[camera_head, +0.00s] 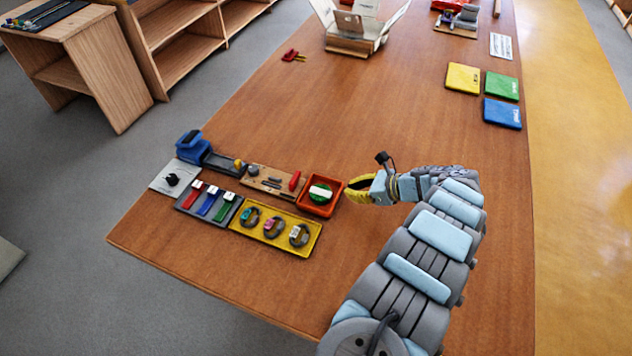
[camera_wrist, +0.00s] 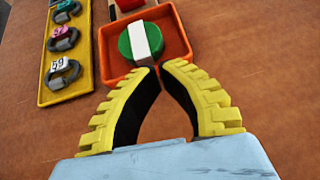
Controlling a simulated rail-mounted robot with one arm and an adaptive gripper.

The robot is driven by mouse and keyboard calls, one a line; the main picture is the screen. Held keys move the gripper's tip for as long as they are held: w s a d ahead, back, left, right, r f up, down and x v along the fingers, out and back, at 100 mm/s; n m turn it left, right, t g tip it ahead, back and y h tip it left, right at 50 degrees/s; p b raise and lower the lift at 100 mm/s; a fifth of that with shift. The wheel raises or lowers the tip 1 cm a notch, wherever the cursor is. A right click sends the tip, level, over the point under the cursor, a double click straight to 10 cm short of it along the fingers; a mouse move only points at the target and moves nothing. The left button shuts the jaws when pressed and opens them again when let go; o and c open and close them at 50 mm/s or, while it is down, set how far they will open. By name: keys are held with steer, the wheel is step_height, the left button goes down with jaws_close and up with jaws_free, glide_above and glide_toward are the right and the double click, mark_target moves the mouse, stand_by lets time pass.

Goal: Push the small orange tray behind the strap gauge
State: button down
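The small orange tray (camera_head: 308,208) stands at the right end of the back row of items; it also shows in the wrist view (camera_wrist: 185,35). A green disc with a white band (camera_head: 320,193) lies in it. My gripper (camera_head: 352,190) is low, just right of the tray, pointing at its right wall. In the wrist view the curved yellow fingers (camera_wrist: 159,67) come together at their tips over the tray's near rim, with nothing between them. I cannot tell whether they touch it. I cannot tell for certain which item is the strap gauge; a wooden board with small tools (camera_head: 262,183) adjoins the tray's left.
A yellow tray with several watch-like straps (camera_head: 275,232), a grey tray with colored tags (camera_head: 208,204) and a blue device (camera_head: 195,147) stand close by. Colored mats (camera_head: 502,87) lie at the back right. The table behind the orange tray is clear.

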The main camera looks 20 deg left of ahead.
mark_target(313, 175)
steer(key=shift+w+a+f, duration=0.1)
steer(key=shift+a+f, duration=0.05)
steer(key=shift+f, duration=0.15)
steer(key=a, duration=1.1)
steer(key=shift+w+a, duration=0.35)
steer(key=shift+w+a+f, duration=0.1)
steer(key=shift+f, duration=0.05)
steer(key=shift+f+b, duration=0.4)
steer(key=shift+f, duration=0.2)
